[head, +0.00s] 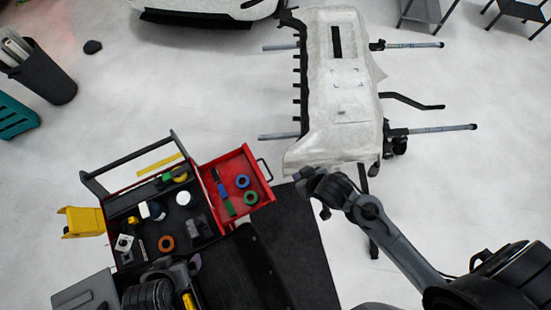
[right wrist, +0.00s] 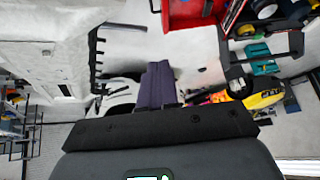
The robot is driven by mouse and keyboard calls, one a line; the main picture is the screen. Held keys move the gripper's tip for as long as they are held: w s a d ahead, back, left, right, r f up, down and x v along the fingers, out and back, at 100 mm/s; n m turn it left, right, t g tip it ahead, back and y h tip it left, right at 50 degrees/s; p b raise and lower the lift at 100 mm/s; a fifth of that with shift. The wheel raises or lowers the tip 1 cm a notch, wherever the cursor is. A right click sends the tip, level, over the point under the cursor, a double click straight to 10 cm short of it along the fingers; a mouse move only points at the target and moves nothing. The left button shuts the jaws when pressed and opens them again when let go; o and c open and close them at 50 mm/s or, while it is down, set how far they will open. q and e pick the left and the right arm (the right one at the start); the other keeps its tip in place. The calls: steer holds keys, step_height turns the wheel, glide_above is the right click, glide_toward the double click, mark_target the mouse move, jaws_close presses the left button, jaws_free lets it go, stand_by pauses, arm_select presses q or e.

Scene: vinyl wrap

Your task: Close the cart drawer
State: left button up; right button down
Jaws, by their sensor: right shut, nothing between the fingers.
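The tool cart (head: 110,235) stands at the lower left of the head view. Its red drawer (head: 262,196) is pulled out on the right side, with rolls of tape and some tools inside. A dark handle (head: 265,168) is on the drawer's outer face. The red drawer also shows at the top edge of the right wrist view (right wrist: 190,14). My right gripper (head: 308,181) is shut and empty, to the right of the handle and apart from it; its purple-grey fingers (right wrist: 157,82) show together in the right wrist view. My left gripper (head: 194,264) is by the cart's lower edge; its fingers are unclear.
A white covered bumper on a stand (head: 345,95) is just beyond my right gripper. A yellow bin (head: 82,222) hangs on the cart's left side. A dark bin (head: 48,80) and a teal crate (head: 15,118) stand at far left. Open floor lies behind the cart.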

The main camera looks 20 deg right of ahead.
steer(key=w+d+f+g+y+b, duration=0.1)
steer(key=w+d+f+y+b, duration=0.15)
steer(key=f+b, duration=0.55)
steer(key=w+d+f+y+b, duration=0.1)
steer(key=w+f+b, duration=0.2)
steer(key=f, duration=0.9)
steer(key=w+d+f+g+y+b, duration=0.1)
steer(key=w+d+f+b, duration=0.15)
steer(key=f+b, duration=0.55)
steer(key=w+a+f, duration=0.3)
steer(key=a+f, duration=0.6)
steer(key=shift+w+a+f, duration=0.2)
steer(key=shift+f, duration=0.15)
steer(key=shift+w, duration=0.1)
